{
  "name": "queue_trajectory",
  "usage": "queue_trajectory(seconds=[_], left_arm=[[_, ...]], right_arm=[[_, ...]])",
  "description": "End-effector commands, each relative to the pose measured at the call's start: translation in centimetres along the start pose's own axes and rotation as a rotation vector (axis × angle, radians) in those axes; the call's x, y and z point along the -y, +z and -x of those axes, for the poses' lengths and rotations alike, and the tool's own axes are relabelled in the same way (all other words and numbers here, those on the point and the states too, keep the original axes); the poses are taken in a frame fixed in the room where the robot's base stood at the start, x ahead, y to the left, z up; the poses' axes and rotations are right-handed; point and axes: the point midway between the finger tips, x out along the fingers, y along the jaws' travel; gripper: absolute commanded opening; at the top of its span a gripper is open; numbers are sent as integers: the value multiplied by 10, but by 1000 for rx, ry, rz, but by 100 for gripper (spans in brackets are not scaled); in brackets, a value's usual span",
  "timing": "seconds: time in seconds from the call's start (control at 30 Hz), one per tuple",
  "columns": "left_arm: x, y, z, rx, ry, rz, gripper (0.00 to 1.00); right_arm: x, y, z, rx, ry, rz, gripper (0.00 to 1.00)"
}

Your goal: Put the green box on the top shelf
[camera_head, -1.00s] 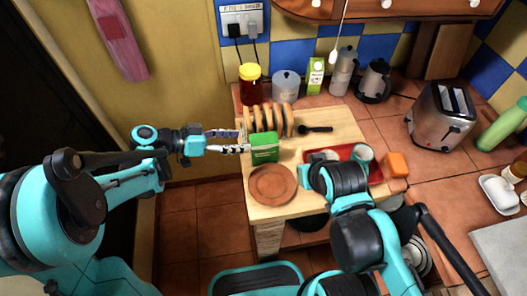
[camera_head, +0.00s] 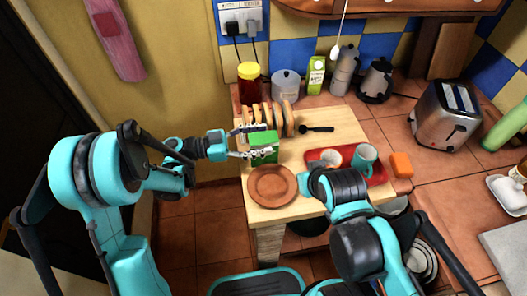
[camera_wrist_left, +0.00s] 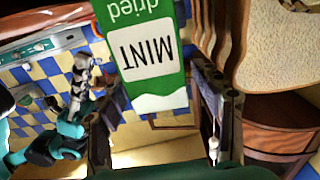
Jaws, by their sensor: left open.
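The green box (camera_head: 264,140), labelled "MINT dried", stands on the light wooden cart top (camera_head: 335,120). In the left wrist view the box (camera_wrist_left: 150,55) sits between my spread finger pads. My left gripper (camera_head: 262,153) is open at the box's near side, with its fingers around it; I cannot tell whether either pad touches. My right arm reaches over the cart's front right. What looks like my right gripper (camera_wrist_left: 84,75) shows small in the left wrist view, its opening unclear. A wooden shelf edge (camera_head: 320,10) crosses the top of the head view.
A rack of bread slices (camera_head: 287,118) stands just behind the box. A brown plate (camera_head: 272,186) lies in front. A red tray (camera_head: 376,175) with cups and a black spoon (camera_head: 316,129) are to the right. A jar (camera_head: 249,85) and canister (camera_head: 286,84) stand at the back.

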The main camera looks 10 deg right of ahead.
Motion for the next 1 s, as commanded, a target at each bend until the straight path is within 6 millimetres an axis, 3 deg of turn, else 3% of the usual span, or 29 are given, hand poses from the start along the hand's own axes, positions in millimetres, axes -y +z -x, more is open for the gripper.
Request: queue_trajectory(seconds=[0.33, 0.57, 1.0], left_arm=[[0, -1, -9, 0, -1, 1, 63], [0, -1, -9, 0, -1, 1, 2], [0, -11, -9, 0, -1, 1, 0]], right_arm=[[0, 1, -2, 0, 0, 0, 0], [0, 1, -2, 0, 0, 0, 0], [0, -2, 3, 0, 0, 0, 0]])
